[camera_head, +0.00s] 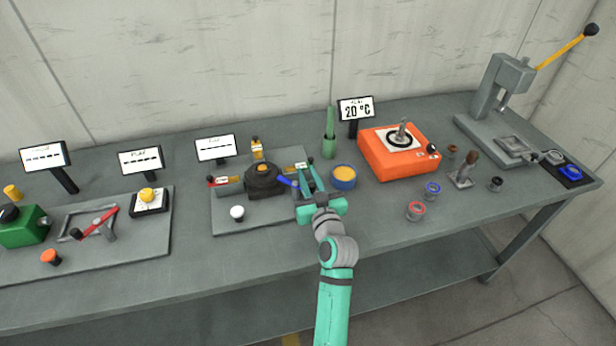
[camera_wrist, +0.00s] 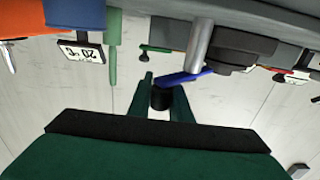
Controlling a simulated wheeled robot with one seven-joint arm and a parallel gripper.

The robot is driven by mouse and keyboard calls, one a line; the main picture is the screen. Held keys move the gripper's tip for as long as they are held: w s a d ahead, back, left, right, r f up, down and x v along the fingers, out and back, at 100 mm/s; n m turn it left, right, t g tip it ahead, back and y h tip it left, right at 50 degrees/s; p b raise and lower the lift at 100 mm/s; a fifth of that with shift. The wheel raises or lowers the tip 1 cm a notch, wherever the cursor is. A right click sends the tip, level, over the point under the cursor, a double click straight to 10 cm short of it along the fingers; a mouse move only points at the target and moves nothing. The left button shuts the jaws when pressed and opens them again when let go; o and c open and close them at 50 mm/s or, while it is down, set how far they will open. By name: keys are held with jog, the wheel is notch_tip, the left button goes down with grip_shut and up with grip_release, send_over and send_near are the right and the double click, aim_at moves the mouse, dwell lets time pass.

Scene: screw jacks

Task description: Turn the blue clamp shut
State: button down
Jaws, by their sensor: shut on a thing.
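The blue clamp's lever (camera_head: 286,181) sticks out to the right from a dark round-topped fixture (camera_head: 264,178) on a grey plate. In the wrist view the blue lever (camera_wrist: 188,76) runs from beside a grey post to between my fingers. My gripper (camera_head: 308,172) is at the lever's outer end, and its two green fingers show in the wrist view (camera_wrist: 161,84). They are shut on the lever at its end, where a black piece (camera_wrist: 160,98) shows between them. The exact contact is partly hidden by the fingers.
A blue cup with yellow contents (camera_head: 344,184) stands close to the right of my gripper. A green upright tool (camera_head: 329,140) and an orange box (camera_head: 390,163) stand behind and right. A white knob (camera_head: 237,213) is at the plate's front. The table front is clear.

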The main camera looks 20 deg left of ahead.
jog(key=shift+d, duration=0.15)
jog(key=c, duration=1.6)
grip_release()
jog(key=v, duration=1)
jog(key=shift+s+d, duration=0.15)
jog(key=shift+s, duration=0.15)
